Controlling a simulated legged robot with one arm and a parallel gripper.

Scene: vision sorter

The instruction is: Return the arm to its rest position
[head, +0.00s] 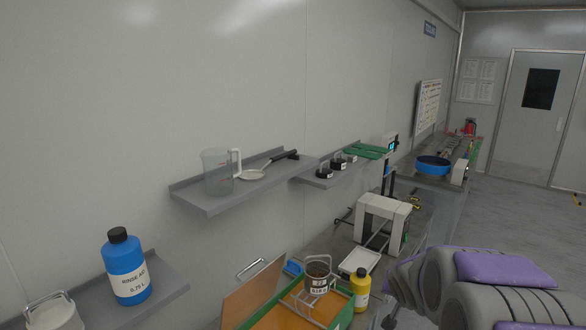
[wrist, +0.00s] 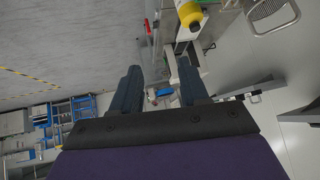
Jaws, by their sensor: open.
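My gripper (wrist: 158,76) shows in the wrist view with its two dark fingers apart and nothing visible between them. Its purple and black body fills the bottom of that view. In the head view, grey ribbed and purple parts of my own body show at the lower right, beside the bench. The gripper fingers cannot be made out there. A yellow bottle (wrist: 189,13) is at the top of the wrist view, beyond the fingers and apart from them.
Wall shelves hold a blue rinse bottle (head: 128,268), a clear jug (head: 217,171) and a ladle (head: 252,174). On the bench are a labelled jar (head: 318,276), a yellow bottle (head: 361,288) and a white-topped device (head: 384,210). The floor (head: 520,220) at the right is open.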

